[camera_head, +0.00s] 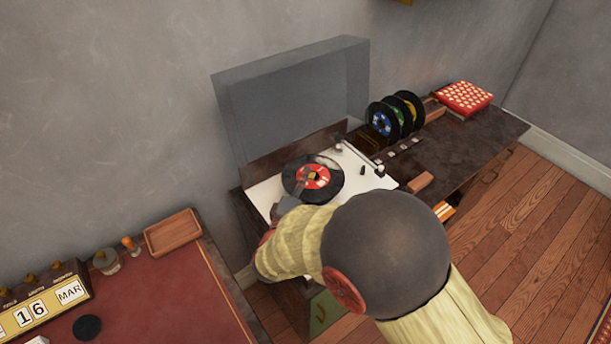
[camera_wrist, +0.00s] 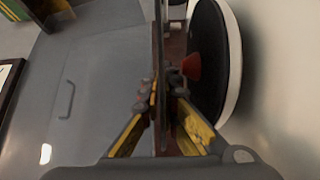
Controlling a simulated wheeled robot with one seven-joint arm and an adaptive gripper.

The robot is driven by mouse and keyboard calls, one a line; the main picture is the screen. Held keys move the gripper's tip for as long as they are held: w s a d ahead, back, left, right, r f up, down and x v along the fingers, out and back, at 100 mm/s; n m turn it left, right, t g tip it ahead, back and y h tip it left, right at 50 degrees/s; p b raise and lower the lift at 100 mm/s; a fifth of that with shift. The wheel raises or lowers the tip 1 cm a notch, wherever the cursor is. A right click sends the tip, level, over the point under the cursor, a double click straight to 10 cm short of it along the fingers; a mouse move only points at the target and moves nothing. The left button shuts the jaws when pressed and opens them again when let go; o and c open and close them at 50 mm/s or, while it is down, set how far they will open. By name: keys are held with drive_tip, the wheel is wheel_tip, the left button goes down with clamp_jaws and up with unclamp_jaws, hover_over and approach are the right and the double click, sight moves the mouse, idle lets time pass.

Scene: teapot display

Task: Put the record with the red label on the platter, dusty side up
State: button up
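The record with the red label (camera_head: 318,172) shows label-up over the turntable's white deck in the head view. A pale patch marks its upper right, but I cannot tell whether it is dust or glare. My gripper (camera_wrist: 162,95) is shut on the record, which appears edge-on as a thin dark upright strip (camera_wrist: 158,35) in the wrist view. The black platter with a white rim (camera_wrist: 232,60) is beside it there, apparently apart from the record. A small red piece (camera_wrist: 190,66) shows between them. My arm hides part of the deck's front in the head view.
The clear lid (camera_head: 295,95) stands open behind the deck (camera_head: 265,193). The tonearm (camera_head: 362,155) is right of the record. Several records (camera_head: 396,115) stand in a rack, with a red patterned box (camera_head: 463,97) beyond. A red-topped desk (camera_head: 165,290) is at left.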

drive_tip(key=shift+o, duration=1.1)
drive_tip(key=o, duration=0.3)
drive_tip(key=v, duration=1.2)
